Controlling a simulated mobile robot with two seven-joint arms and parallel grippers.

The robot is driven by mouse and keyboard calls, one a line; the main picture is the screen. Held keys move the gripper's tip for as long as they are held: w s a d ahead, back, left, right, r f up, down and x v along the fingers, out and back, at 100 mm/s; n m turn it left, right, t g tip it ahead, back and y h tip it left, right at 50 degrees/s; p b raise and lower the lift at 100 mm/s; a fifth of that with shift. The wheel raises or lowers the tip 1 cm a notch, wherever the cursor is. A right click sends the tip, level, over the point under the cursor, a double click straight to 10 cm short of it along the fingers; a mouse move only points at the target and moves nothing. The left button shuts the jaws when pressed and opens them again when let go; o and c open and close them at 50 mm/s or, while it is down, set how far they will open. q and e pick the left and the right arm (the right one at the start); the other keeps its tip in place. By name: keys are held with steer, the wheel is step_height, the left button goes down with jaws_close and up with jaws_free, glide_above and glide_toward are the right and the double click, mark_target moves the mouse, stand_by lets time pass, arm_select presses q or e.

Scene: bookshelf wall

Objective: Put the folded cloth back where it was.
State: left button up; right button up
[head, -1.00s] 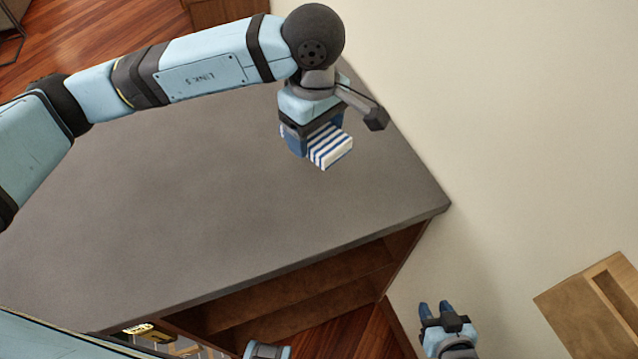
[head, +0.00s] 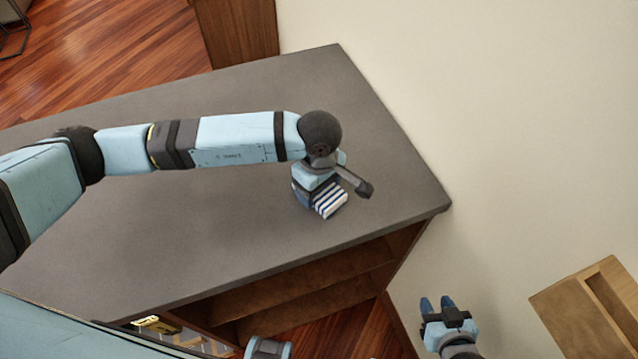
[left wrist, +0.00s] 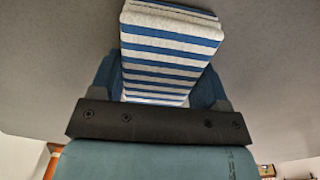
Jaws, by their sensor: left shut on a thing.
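The folded cloth (head: 330,201) has blue and white stripes. My left gripper (head: 313,198) is shut on it, over the grey top (head: 180,245) of the bookshelf near its front right part. In the left wrist view the cloth (left wrist: 170,55) sits between the two blue fingers, its striped side toward the camera. I cannot tell whether the cloth touches the top or hangs just above it. My right gripper (head: 437,306) is at the lower right, away from the cloth, its blue fingers pointing up with a gap between them, apparently empty.
Open wooden shelves (head: 310,290) lie under the front edge of the grey top. A cream wall (head: 480,120) runs along the right. A wooden box-like piece (head: 590,305) is at the lower right. The grey top around the cloth is clear.

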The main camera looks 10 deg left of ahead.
arm_select(q)
steer(key=shift+f+b, duration=0.2)
steer(key=shift+b, duration=0.1)
steer(key=o, duration=0.9)
steer(key=shift+r, duration=0.15)
steer(key=shift+r+p, duration=0.2)
steer(key=shift+p, duration=0.2)
steer(key=shift+w+r, duration=0.1)
steer(key=shift+r, duration=0.25)
step_height(320, 180, up, 11)
steer(key=b, duration=0.1)
